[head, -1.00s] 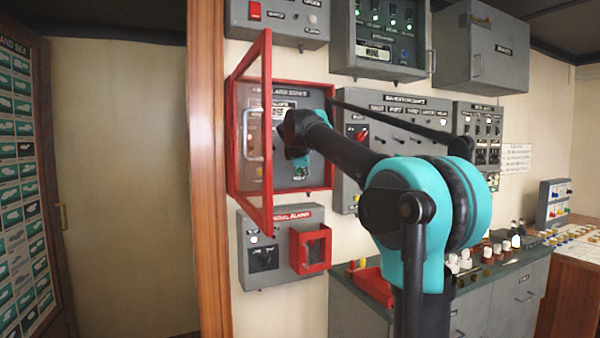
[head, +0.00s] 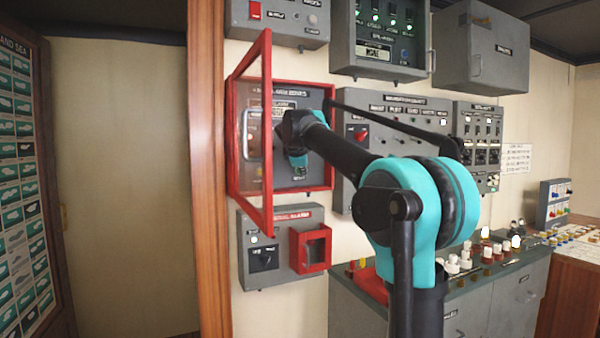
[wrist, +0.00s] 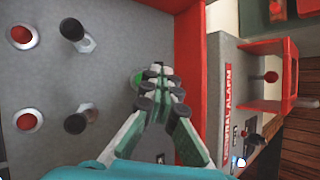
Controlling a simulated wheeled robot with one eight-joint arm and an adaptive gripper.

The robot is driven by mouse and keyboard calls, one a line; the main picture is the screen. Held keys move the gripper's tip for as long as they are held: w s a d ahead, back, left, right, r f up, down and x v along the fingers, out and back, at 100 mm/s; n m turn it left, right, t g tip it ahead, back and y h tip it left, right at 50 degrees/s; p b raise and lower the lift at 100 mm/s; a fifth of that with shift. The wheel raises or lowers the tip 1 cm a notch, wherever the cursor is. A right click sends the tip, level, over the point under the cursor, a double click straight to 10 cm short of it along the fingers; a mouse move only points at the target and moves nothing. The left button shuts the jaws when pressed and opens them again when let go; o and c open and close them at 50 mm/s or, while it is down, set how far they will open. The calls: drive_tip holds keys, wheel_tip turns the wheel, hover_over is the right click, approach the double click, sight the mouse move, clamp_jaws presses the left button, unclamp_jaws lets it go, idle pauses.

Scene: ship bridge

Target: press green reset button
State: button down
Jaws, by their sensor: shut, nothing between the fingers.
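The green button (wrist: 137,79) shows in the wrist view on a grey panel face, partly hidden behind my gripper's fingertips. My gripper (wrist: 160,72) is shut and empty, with its fingertips right by the button. I cannot tell whether they touch it. In the head view my gripper (head: 299,163) is in front of the lower right of a red-framed alarm panel (head: 285,97). The panel's red-framed glass door (head: 267,120) stands open to the left.
Red buttons (wrist: 29,119) and black knobs (wrist: 73,28) sit on the same panel in the wrist view. The general alarm box (head: 263,277) with a red guard (head: 311,248) is below. A grey switch panel (head: 375,110) is to the right, above a console (head: 470,275).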

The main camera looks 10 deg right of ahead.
idle(0.7)
drive_tip(key=shift+w+a, duration=0.1)
drive_tip(key=shift+w, duration=0.3)
drive_tip(key=shift+w+a, duration=0.15)
drive_tip(key=shift+w, duration=0.25)
idle(0.7)
drive_tip(key=shift+s, duration=0.1)
drive_tip(key=shift+s+d, duration=0.25)
drive_tip(key=shift+s, duration=0.45)
drive_tip(key=shift+s+d, duration=0.25)
drive_tip(key=shift+s, duration=0.55)
drive_tip(key=shift+s+d, duration=0.3)
drive_tip(key=shift+s, duration=0.5)
drive_tip(key=shift+s+d, duration=0.25)
drive_tip(key=shift+s, duration=0.55)
